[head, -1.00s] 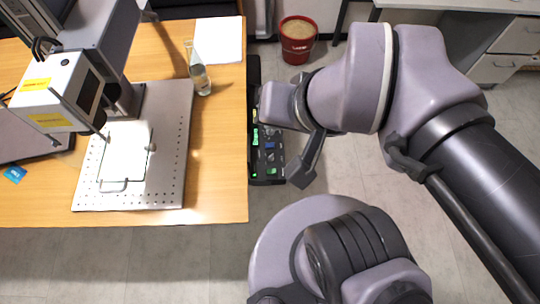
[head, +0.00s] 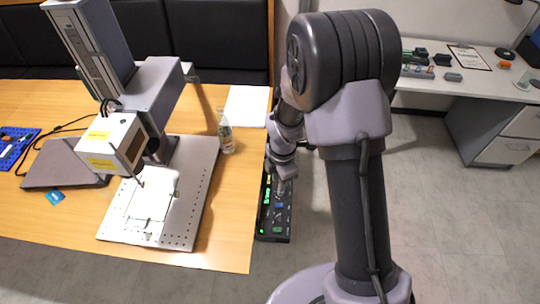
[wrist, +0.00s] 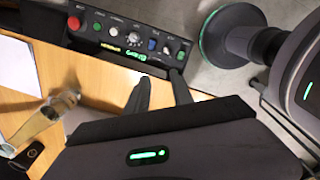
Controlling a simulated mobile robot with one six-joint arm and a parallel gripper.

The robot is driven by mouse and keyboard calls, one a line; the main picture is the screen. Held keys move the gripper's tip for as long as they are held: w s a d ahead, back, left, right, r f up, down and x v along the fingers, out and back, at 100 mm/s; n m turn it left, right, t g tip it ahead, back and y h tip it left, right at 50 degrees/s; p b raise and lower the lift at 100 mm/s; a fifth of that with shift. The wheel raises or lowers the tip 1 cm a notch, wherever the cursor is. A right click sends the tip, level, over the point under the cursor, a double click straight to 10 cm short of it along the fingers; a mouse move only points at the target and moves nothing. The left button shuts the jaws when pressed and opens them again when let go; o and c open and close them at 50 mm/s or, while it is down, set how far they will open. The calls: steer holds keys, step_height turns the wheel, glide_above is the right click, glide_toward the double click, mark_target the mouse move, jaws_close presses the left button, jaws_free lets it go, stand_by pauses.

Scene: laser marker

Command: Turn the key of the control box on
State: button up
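The control box (head: 274,222) is a long black panel with green lit labels, along the right edge of the wooden table in the head view. In the wrist view the control box (wrist: 92,42) lies at the top, with a red button (wrist: 74,22), several knobs, a blue switch and green lit displays. I cannot make out which small control is the key. My gripper (wrist: 160,82) shows two dark fingers with a gap between them and nothing held, just below the panel in the picture. In the head view my wrist hides the far part of the box.
A laser marker (head: 113,143) stands over a perforated metal plate (head: 196,205) on the table (head: 225,255). A glass bottle (head: 225,135) and white paper (head: 247,106) are near the box. A grey desk with drawers (head: 507,150) stands at the right, with open floor between.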

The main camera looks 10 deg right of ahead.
mark_target(278, 216)
steer(key=f+n+b, duration=0.1)
steer(key=f, duration=0.6)
steer(key=f+b, duration=0.2)
steer(key=f, duration=0.5)
steer(key=s+f+n+b, duration=0.1)
steer(key=f, duration=0.6)
steer(key=shift+f+n+g+b, duration=0.3)
steer(key=shift+f+b, duration=0.05)
steer(key=shift+b, duration=0.05)
steer(key=shift+c, duration=0.5)
jaws_close()
